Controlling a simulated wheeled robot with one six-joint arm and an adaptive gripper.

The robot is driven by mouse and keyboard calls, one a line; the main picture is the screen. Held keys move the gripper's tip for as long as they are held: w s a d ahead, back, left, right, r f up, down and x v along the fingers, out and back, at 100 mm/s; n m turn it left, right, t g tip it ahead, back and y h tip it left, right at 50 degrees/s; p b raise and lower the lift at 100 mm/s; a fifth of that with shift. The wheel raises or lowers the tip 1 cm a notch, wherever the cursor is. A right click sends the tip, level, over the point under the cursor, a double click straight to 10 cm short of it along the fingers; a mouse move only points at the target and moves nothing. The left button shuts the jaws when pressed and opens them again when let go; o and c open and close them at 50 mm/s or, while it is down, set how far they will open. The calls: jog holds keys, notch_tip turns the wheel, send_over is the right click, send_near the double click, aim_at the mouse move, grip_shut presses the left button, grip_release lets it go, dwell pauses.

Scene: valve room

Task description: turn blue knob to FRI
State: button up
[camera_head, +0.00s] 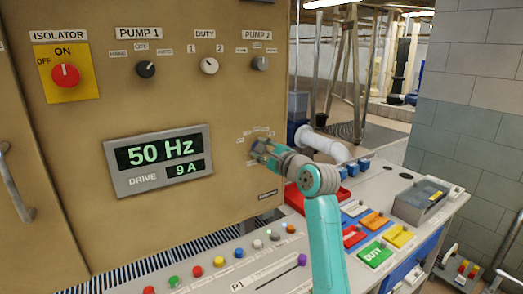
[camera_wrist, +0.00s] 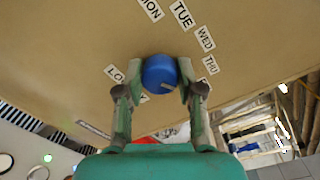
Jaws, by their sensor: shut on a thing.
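The blue knob (camera_wrist: 158,72) sits on the tan panel between my fingertips in the wrist view. My gripper (camera_wrist: 160,80) is shut on it, one finger on each side. A pale pointer mark on the knob's face slants toward the lower right. Labels MON, TUE (camera_wrist: 182,15), WED (camera_wrist: 205,38) and THU (camera_wrist: 210,65) arc above and right of the knob. I cannot read a FRI label; my right finger covers the area below THU. A label starting LO (camera_wrist: 115,73) is partly hidden by the left finger. In the head view my gripper (camera_head: 262,151) is at the panel's lower right, largely hiding the knob.
The panel also bears a red isolator knob (camera_head: 65,75), pump and duty knobs, and a drive display (camera_head: 158,160). Below is a sloping console with coloured buttons, a red tray (camera_head: 323,197) and colour blocks (camera_head: 375,255). A tiled wall (camera_head: 470,110) stands at right.

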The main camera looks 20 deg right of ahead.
jog(key=shift+f, duration=0.1)
jog(key=o, duration=1.2)
jog(key=shift+c, duration=0.2)
jog(key=v, duration=1.2)
